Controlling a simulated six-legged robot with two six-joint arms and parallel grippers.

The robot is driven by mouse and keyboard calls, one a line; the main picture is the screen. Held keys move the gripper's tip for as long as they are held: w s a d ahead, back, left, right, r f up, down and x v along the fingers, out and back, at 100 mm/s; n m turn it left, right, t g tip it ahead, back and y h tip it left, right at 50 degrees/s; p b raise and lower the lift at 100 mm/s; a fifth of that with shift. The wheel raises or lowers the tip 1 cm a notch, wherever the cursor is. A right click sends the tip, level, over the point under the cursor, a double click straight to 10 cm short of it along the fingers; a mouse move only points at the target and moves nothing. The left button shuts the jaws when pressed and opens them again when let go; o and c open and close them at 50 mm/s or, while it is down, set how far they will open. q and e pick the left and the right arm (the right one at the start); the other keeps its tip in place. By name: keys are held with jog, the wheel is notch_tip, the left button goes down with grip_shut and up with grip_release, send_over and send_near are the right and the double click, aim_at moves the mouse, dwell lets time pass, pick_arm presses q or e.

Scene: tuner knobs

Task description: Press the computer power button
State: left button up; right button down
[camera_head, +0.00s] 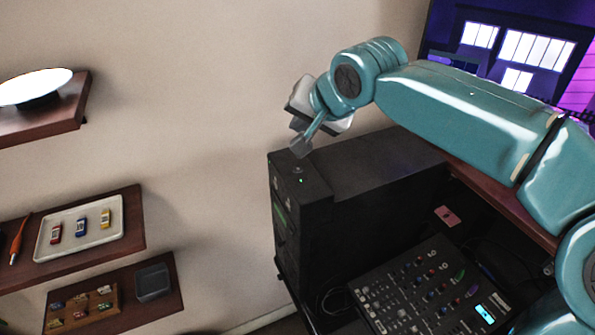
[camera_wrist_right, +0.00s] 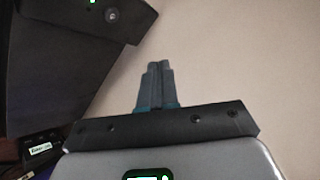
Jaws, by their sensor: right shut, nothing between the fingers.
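The black computer tower (camera_head: 375,165) stands against the wall, right of the middle of the head view. A small round light button (camera_head: 298,169), which looks like the power button, sits on its top near the front edge. In the right wrist view the tower (camera_wrist_right: 60,60) fills the upper left, with the round button (camera_wrist_right: 112,15) near its corner and a green light beside it. My right gripper (camera_head: 300,147) is shut and empty, just above the tower's front top edge, apart from the button. Its closed fingers (camera_wrist_right: 157,66) show in the wrist view. My left gripper is out of view.
A mixer panel (camera_head: 425,290) with knobs lies right of the tower, and a lit screen (camera_head: 510,50) is behind my right arm. Wall shelves hold a white tray (camera_head: 80,232), a small dark bin (camera_head: 153,282) and a bowl.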

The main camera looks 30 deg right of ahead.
aim_at(300, 170)
jog(key=shift+s+a+f+b, duration=0.15)
jog(key=shift+s+f+b, duration=0.15)
jog(key=shift+f+b, duration=0.25)
jog(key=shift+s+a+f+b, duration=0.1)
jog(key=shift+s+f+b, duration=0.25)
jog(key=shift+f, duration=0.3)
jog(key=f+b, duration=0.1)
jog(key=w+f+b, duration=0.1)
jog(key=f, duration=0.1)
jog(key=f+b, duration=0.1)
jog(key=shift+w+d+f, duration=0.15)
jog(key=shift+w+d, duration=0.05)
jog(key=shift+d, duration=0.05)
jog(key=shift+s+f+b, duration=0.15)
jog(key=shift+f+b, duration=0.05)
jog(key=shift+b, duration=0.1)
jog(key=shift+s+a+r, duration=0.15)
jog(key=shift+s+a, duration=0.05)
jog(key=shift+s, duration=0.15)
jog(key=shift+w+d, duration=0.15)
jog(key=shift+w, duration=0.2)
jog(key=shift+s, duration=0.3)
jog(key=shift+w, duration=0.3)
jog(key=shift+s, duration=0.2)
